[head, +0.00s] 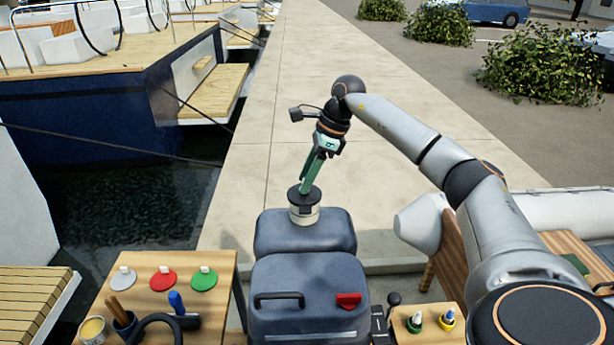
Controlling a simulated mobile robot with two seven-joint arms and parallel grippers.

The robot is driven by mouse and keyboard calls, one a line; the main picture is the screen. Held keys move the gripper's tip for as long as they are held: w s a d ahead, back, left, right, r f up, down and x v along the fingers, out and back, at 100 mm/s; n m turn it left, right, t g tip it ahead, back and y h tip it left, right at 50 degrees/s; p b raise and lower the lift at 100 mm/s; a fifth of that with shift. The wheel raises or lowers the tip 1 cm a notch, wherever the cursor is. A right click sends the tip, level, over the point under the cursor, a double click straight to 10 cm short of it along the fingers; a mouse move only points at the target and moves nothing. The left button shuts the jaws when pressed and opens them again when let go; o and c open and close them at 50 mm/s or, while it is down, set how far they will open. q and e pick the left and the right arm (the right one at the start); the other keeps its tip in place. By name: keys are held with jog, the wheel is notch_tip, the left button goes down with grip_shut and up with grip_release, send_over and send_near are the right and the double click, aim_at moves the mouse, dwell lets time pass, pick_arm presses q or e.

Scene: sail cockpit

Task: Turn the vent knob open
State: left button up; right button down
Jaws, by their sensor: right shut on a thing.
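The vent knob (304,195) is a dark cap on a short cream-coloured neck (304,214). It stands on top of the rear part of a blue-grey tank-like body (303,237). My right gripper (307,188) reaches it from above, tilted a little, with its green fingers shut on the knob. The fingers hide part of the knob, and I cannot tell how far it is turned. My left gripper is out of view.
The front casing (310,324) has a dark handle and a red part (348,301). At left, a wooden table (215,262) holds coloured discs and a tool cup. At right, a small wooden board (430,333) carries two small bottles. A concrete quay lies behind.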

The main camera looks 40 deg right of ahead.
jog(key=shift+c, duration=1.8)
grip_release()
jog(key=v, duration=1.2)
jog(key=shift+r, duration=0.25)
jog(key=shift+s+d+f, duration=0.1)
jog(key=shift+s, duration=0.05)
